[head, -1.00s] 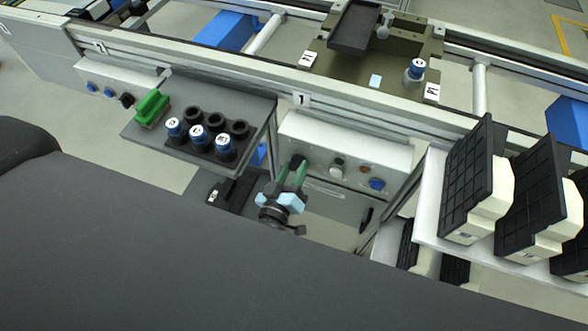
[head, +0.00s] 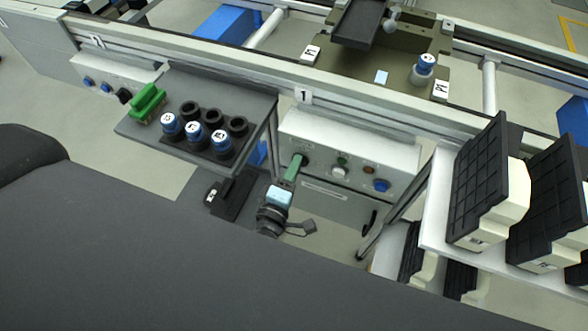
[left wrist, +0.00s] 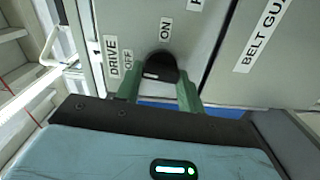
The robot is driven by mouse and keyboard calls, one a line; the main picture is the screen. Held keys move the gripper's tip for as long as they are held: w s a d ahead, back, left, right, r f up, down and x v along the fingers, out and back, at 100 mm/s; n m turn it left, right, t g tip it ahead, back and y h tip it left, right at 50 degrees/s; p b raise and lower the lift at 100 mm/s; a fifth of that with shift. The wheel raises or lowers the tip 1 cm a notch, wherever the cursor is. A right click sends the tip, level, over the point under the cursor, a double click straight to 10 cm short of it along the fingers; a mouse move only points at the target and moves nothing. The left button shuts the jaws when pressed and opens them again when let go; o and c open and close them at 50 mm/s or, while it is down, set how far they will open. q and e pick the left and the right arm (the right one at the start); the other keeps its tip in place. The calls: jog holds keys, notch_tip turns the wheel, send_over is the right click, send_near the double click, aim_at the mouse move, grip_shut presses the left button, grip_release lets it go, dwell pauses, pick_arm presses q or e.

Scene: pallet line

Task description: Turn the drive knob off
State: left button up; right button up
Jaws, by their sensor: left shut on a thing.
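The drive knob (left wrist: 161,63) is a black rotary knob on a grey panel, with OFF and DRIVE labels to its left and an ON label (left wrist: 165,28) above it. Its white mark lies at the lower left, nearer OFF than ON. My left gripper (left wrist: 158,76) has its green fingers on both sides of the knob and is shut on it. In the head view, the left gripper (head: 298,163) reaches the left end of the white control box (head: 345,140), its fingers nearly in line and mostly hiding the knob. My right gripper is not in view.
A grey shelf (head: 180,88) with several round holders stands to the left. A white rack (head: 440,190) with black-and-cream parts stands to the right.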

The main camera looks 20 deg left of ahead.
pick_arm(q)
jog(key=shift+n, duration=0.5)
jog(key=o, duration=1)
jog(key=s+b, duration=0.1)
jog(key=s, duration=0.7)
